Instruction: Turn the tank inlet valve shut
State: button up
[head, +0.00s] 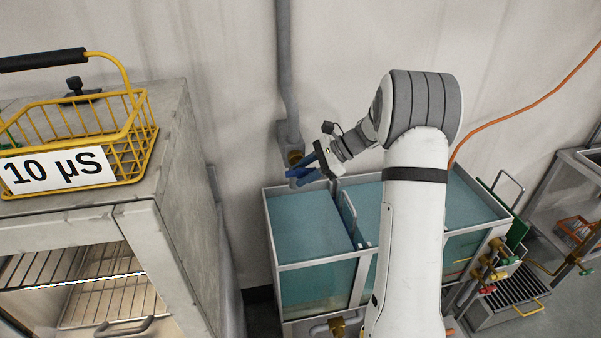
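The inlet valve, a brass fitting (295,157), sits at the lower end of a grey wall pipe (287,70), above the back left corner of the water tank (308,228). Blue parts show just in front of and below the brass. I cannot tell how much of the blue is valve handle and how much is fingertip. My gripper (318,165) reaches in from the right and is at these blue parts. Its fingertips are small and partly overlap the valve, so their opening and any contact are unclear. The handle's angle is also unclear.
A grey cabinet (185,190) at left carries a yellow wire basket (140,135) with a "10 µS" sign. More tank sections continue right, with a metal handle (348,212) on the divider. Brass valves with red and green handles (490,275) and an orange hose (520,110) are at right.

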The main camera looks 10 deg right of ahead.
jog(key=shift+d, duration=0.15)
jog(key=w+b+v, duration=0.1)
jog(key=v, duration=0.6)
jog(key=shift+s+d+r, duration=0.2)
jog(key=shift+s+d, duration=0.1)
jog(key=shift+s, duration=0.25)
jog(key=s+a+r+n+g+h, duration=0.1)
jog(key=s+a+r+n+h, duration=0.2)
jog(key=s, duration=0.4)
jog(key=s+a+r+n+h, duration=0.1)
jog(key=s+a+n+h, duration=0.1)
jog(key=s+a+n, duration=0.45)
jog(key=s+d+f+n+t+h, duration=0.1)
jog(key=s+n+h, duration=0.2)
jog(key=s, duration=0.5)
jog(key=s+d+f+n+t+h, duration=0.1)
jog(key=s+n, duration=0.3)
jog(key=s, duration=0.5)
jog(key=shift+s+t+h, duration=0.2)
jog(key=shift+t+h, duration=0.1)
jog(key=shift+h, duration=0.6)
jog(key=shift+f+n, duration=0.15)
jog(key=shift+n, duration=0.1)
